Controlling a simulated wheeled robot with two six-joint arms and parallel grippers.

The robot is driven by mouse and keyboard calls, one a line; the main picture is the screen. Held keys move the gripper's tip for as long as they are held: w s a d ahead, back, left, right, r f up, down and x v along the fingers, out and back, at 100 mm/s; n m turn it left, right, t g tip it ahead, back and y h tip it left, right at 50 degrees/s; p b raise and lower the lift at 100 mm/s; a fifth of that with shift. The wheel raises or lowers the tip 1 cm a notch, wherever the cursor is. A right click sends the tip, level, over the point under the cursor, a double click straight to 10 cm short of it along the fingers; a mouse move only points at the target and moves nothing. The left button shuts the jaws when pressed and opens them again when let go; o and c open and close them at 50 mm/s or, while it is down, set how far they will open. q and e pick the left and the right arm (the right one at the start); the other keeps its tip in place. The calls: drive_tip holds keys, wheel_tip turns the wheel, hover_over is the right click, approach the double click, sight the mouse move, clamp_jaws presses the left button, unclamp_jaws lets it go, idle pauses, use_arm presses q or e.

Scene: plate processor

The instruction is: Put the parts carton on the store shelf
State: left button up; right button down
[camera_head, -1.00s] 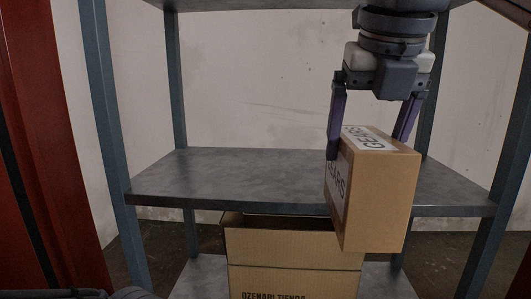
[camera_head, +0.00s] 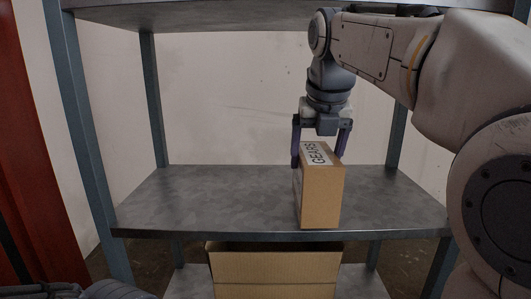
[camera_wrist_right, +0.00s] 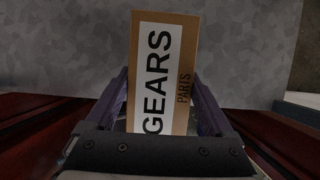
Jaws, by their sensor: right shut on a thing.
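The parts carton (camera_head: 322,198) is a brown box with a white label reading GEARS. In the head view it is upright over the front part of the grey middle shelf (camera_head: 210,200), right of centre. I cannot tell whether its base touches the shelf. My right gripper (camera_head: 321,160) comes down from above and is shut on the carton, one finger on each side. In the right wrist view the carton (camera_wrist_right: 166,70) sits between the fingers of the right gripper (camera_wrist_right: 163,105), label facing the camera.
An open cardboard box (camera_head: 275,268) stands below the middle shelf. An upper shelf (camera_head: 200,12) spans above, and blue-grey posts (camera_head: 82,140) bound the rack. The middle shelf is bare left and right of the carton. A red upright (camera_head: 28,150) stands at far left.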

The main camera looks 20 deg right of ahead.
sight(313, 146)
drive_tip(key=shift+w+d+r, duration=0.1)
drive_tip(key=shift+w+d, duration=0.1)
drive_tip(key=shift+w, duration=0.45)
drive_tip(key=w, duration=0.2)
drive_tip(key=shift+w+d, duration=0.4)
drive_tip(key=shift+w+f+b, duration=0.1)
drive_tip(key=shift+f+b, duration=0.35)
drive_tip(key=shift+f, duration=0.3)
drive_tip(key=shift+f, duration=0.1)
